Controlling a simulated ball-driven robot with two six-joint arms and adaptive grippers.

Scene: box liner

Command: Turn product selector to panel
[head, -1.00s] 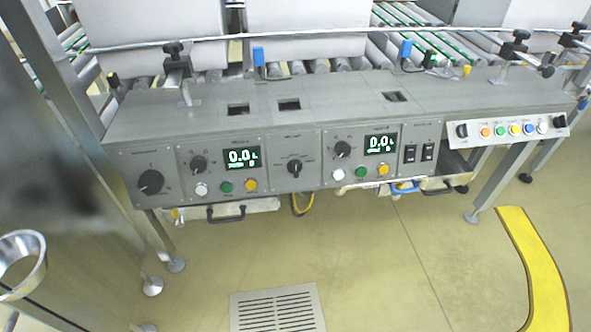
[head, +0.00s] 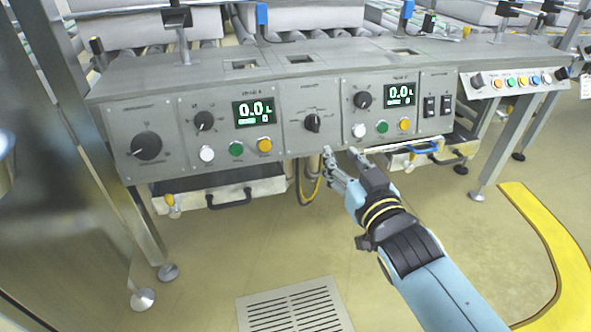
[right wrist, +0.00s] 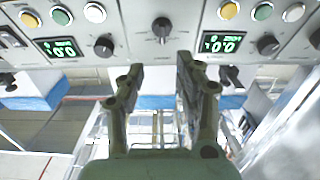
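The grey control panel has several black rotary knobs with labels too small to read, so I cannot tell for sure which is the product selector. A knob stands alone on the middle section (head: 312,122), between the two displays; it also shows in the right wrist view (right wrist: 162,28). Its pointer looks roughly upright. A larger knob (head: 146,146) is at the far left. My right gripper (head: 340,154) is just below the middle knob, in front of the panel, touching no knob. In the right wrist view its fingers (right wrist: 160,68) are apart and empty. My left gripper is not in view.
Green displays (head: 254,111) and coloured buttons (head: 236,149) flank the middle section. Drawers with handles (head: 228,199) hang under the panel. A steel post (head: 60,110) stands left. The floor in front is clear, with a drain grate (head: 293,309).

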